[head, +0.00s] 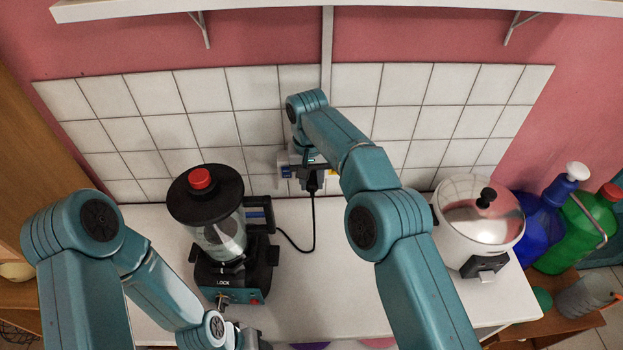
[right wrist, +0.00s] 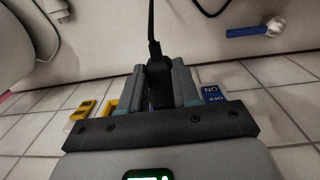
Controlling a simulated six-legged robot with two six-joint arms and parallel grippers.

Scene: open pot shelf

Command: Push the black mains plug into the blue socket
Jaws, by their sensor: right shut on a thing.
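The black mains plug (head: 313,182) is by the tiled wall at the end of a black cable. In the right wrist view the plug (right wrist: 158,88) sits between the fingers of my right gripper (right wrist: 172,84), which is shut on it. A blue part (head: 287,172), seemingly the blue socket, shows just left of the plug in the head view and right of the fingers in the wrist view (right wrist: 211,96). The plug's front is hidden, so I cannot tell whether it touches a socket. My left gripper is mostly cut off at the bottom edge, beside the blender.
A blender (head: 220,235) stands left on the white counter (head: 330,290), with the cable running towards it. A lidded white pot (head: 478,220) stands right. Yellow parts (right wrist: 84,108) show beside the gripper on the wall. Bottles (head: 575,235) stand far right. The middle counter is clear.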

